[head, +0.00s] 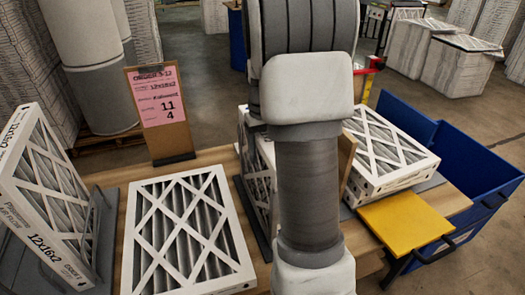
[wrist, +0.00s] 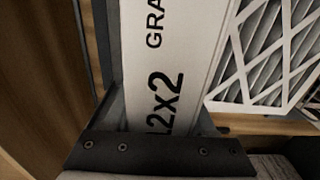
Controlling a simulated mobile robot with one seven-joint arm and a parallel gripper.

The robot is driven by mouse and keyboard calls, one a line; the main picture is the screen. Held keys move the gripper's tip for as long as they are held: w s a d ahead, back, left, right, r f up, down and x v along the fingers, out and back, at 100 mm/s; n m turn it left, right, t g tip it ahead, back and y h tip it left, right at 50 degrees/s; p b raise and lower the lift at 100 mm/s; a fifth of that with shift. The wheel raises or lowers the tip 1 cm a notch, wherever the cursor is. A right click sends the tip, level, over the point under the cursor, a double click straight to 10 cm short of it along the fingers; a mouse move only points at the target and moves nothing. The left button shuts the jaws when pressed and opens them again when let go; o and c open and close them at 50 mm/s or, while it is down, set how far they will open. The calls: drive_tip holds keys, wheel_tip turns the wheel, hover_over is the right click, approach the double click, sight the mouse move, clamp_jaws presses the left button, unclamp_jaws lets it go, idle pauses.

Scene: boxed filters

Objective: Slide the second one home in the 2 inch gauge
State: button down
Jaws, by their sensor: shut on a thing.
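My gripper (wrist: 158,125) is shut on a white-edged filter (wrist: 165,50). Its printed edge, reading "GRA" and "12x2" in part, fills the middle of the wrist view. In the head view my arm hides the gripper and most of what is behind it. White lattice-faced filters (head: 258,178) stand upright just left of my arm, beside a dark grey upright plate (head: 251,222) that seems part of the gauge. The gauge's opening is hidden, so I cannot tell how deep the held filter sits. A dark strip (wrist: 84,45) runs along its left side in the wrist view.
A filter marked 12x16x2 (head: 50,190) leans in a grey stand at left. Another filter (head: 187,235) lies flat on the wooden table. A clipboard with a pink order sheet (head: 160,95) stands behind. At right are stacked filters (head: 385,150), a yellow plate (head: 408,222) and a blue bin (head: 480,150).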

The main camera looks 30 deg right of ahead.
idle(0.4)
drive_tip(key=shift+f, duration=0.1)
drive_tip(key=shift+c, duration=0.7)
unclamp_jaws()
wheel_tip(320, 180, up, 18)
drive_tip(key=p, duration=0.2)
drive_tip(key=shift+f, duration=0.25)
drive_tip(key=shift+a, duration=0.1)
